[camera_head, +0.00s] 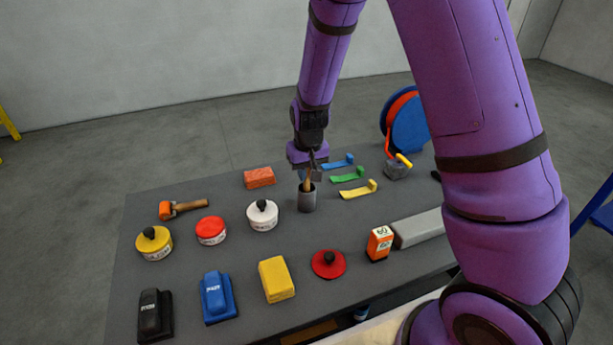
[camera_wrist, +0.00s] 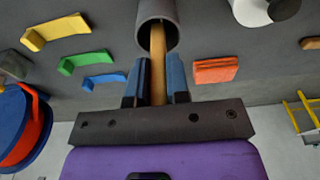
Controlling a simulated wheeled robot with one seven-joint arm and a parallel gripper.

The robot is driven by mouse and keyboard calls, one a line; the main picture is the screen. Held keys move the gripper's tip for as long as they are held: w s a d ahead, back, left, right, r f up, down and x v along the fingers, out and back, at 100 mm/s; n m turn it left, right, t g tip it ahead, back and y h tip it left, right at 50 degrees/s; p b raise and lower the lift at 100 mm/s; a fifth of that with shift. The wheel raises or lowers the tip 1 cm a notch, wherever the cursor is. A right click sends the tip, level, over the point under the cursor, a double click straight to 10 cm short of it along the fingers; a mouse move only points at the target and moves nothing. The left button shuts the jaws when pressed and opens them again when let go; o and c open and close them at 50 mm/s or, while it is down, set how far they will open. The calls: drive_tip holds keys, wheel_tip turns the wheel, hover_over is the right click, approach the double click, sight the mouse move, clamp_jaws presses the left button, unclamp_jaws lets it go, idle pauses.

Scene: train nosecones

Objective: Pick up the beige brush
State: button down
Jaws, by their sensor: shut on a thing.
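The beige brush (camera_wrist: 158,68) stands in a grey cylindrical cup, with its wooden handle sticking out of the top. The handle also shows in the head view (camera_head: 308,184). The grey cup (camera_head: 307,200) stands on the table, and its rim shows in the wrist view (camera_wrist: 143,22). My gripper (camera_wrist: 158,85) is shut on the handle, with a blue-grey finger on each side. In the head view my gripper (camera_head: 309,168) is right above the cup. The lower end of the brush is hidden inside the cup.
On the grey table (camera_head: 190,250), an orange block (camera_head: 259,177) lies left of the cup and a white-lidded tin (camera_head: 262,215) in front. Blue, green and yellow (camera_head: 359,190) hooked pieces lie to the right. A blue disc (camera_head: 409,125) stands at the back right.

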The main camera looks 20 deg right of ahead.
wheel_tip(320, 180, up, 18)
idle(0.6)
drive_tip(key=shift+f, duration=0.15)
idle(2.1)
